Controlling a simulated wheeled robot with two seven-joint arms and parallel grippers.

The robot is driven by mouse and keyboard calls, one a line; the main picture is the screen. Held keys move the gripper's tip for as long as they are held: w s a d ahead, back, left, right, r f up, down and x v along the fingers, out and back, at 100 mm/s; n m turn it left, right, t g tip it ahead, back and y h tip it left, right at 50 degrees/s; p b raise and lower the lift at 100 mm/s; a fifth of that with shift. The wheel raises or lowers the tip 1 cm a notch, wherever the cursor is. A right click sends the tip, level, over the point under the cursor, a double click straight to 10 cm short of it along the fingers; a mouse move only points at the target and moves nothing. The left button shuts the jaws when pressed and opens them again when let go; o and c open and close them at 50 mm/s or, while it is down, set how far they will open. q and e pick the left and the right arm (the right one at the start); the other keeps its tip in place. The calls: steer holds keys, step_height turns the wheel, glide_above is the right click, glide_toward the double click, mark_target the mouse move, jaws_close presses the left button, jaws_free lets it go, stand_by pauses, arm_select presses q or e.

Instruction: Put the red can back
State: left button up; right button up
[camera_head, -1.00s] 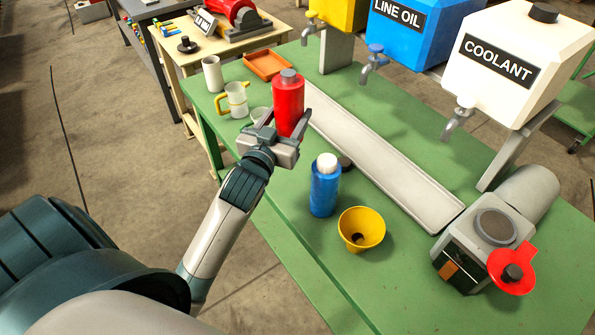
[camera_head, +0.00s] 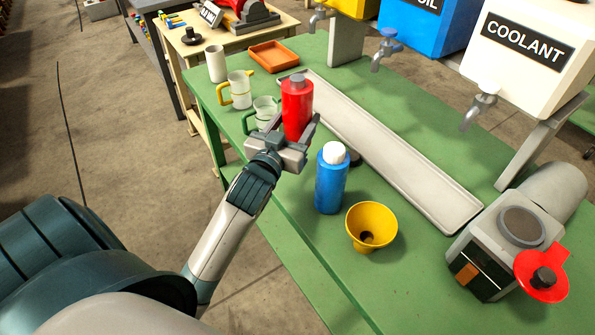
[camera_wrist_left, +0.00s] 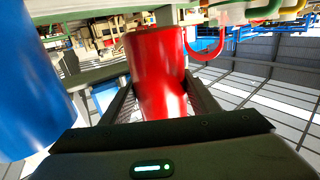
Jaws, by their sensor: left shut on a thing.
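The red can (camera_head: 297,108) with a grey cap is upright between the fingers of my left gripper (camera_head: 283,138), which is shut on it. The can also fills the middle of the left wrist view (camera_wrist_left: 158,70). Can and gripper are over the green bench (camera_head: 280,189), in front of the long grey tray (camera_head: 400,165). I cannot tell whether the can's base touches the bench, as the gripper hides it. My right gripper is not in view.
Right of the gripper stand a blue bottle (camera_head: 330,180) with a white cap and a yellow funnel (camera_head: 371,226). Left are measuring jugs (camera_head: 239,92), a beige cup (camera_head: 215,64) and an orange tray (camera_head: 274,55). A grey machine (camera_head: 500,250) stands at right. Taps (camera_head: 481,105) overhang the back.

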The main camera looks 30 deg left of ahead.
arm_select(q)
steer(key=shift+f, duration=3.05)
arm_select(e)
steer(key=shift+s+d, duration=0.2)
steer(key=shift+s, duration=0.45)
arm_select(q)
step_height(320, 180, down, 3)
steer(key=shift+r, duration=0.15)
steer(key=shift+f, duration=0.5)
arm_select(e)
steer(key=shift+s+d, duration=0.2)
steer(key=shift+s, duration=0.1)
arm_select(q)
steer(key=shift+f, duration=0.15)
